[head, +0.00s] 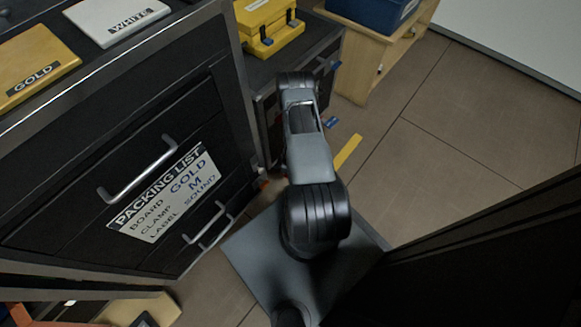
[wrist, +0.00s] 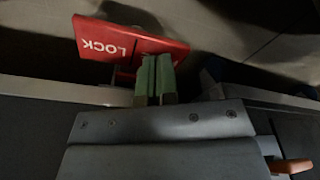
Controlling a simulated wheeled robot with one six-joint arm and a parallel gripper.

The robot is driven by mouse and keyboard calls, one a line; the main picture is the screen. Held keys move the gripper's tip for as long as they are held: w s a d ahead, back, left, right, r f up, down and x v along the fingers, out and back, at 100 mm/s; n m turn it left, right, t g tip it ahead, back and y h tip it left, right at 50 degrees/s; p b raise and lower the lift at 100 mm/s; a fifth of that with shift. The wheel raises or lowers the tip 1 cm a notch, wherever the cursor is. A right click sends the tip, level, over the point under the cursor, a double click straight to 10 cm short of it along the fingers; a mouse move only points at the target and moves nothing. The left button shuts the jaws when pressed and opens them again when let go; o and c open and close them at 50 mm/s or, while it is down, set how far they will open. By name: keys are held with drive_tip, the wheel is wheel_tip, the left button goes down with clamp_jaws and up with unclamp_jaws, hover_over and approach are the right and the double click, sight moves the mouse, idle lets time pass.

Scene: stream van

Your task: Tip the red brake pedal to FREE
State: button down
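The red brake pedal (wrist: 120,42) shows in the upper middle of the wrist view, with the white word LOCK upside down on its face. My gripper (wrist: 156,62) has two green fingers side by side, with only a thin dark gap between them. The fingertips overlap the pedal's lower right part in the picture. I cannot tell whether they touch it. Nothing shows between the fingers. In the head view my arm hides the gripper, and I cannot make out the pedal there.
A dark drawer cabinet with a packing list (head: 165,192) stands at left, with gold (head: 32,65) and white (head: 115,20) boards on top. A yellow case (head: 268,25) sits on a dark unit behind my arm. A wooden cabinet (head: 385,50) is beyond. Open floor (head: 455,120) lies right.

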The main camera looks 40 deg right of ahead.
drive_tip(key=shift+f, duration=0.15)
drive_tip(key=shift+r+p, duration=2.75)
drive_tip(key=shift+r, duration=0.85)
drive_tip(key=shift+s+f, duration=0.1)
